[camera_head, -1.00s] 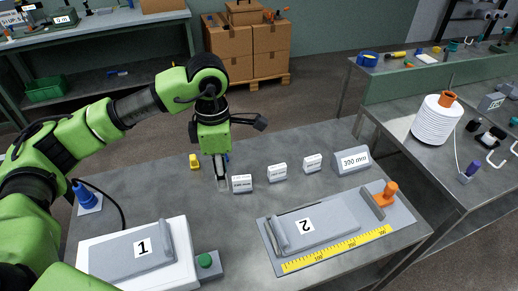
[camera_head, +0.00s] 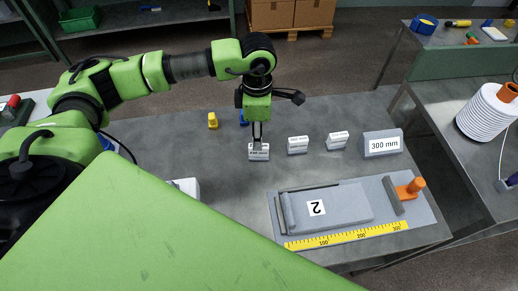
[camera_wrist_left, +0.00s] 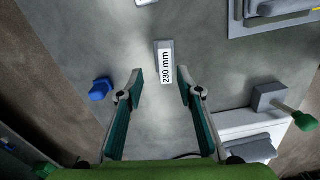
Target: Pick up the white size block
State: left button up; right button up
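A row of small white size blocks stands on the grey table: the leftmost block (camera_head: 259,152), a middle block (camera_head: 298,145) and a right block (camera_head: 338,140). My left gripper (camera_head: 257,138) is at the leftmost block, its fingers pointing down in front of or above it. In the left wrist view my left gripper (camera_wrist_left: 160,82) is open, and a white block (camera_wrist_left: 166,64) labelled 230 mm lies just beyond and between the fingertips, with no clear contact. Labels in the head view are too small to read. My right gripper is not in view.
A larger grey block (camera_head: 382,143) marked 300 mm ends the row. Board 2 (camera_head: 340,206) with a yellow ruler lies in front. A yellow object (camera_head: 212,120) and a blue one (camera_wrist_left: 100,90) stand near the gripper. A big green surface hides the lower left of the head view.

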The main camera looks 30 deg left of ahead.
pick_arm(q)
jog(key=shift+s+d+f+p, duration=0.1)
jog(key=shift+s+f+p, duration=0.1)
jog(key=shift+f+p, duration=0.1)
jog(key=f, duration=0.1)
jog(key=f+p, duration=0.1)
jog(key=f, duration=0.1)
jog(key=shift+s+d+f, duration=0.2)
jog(key=shift+f, duration=0.1)
jog(key=shift+w+f, duration=0.1)
jog(key=shift+f, duration=0.35)
jog(key=shift+c, duration=0.3)
grip_shut()
jog(key=shift+r, duration=0.1)
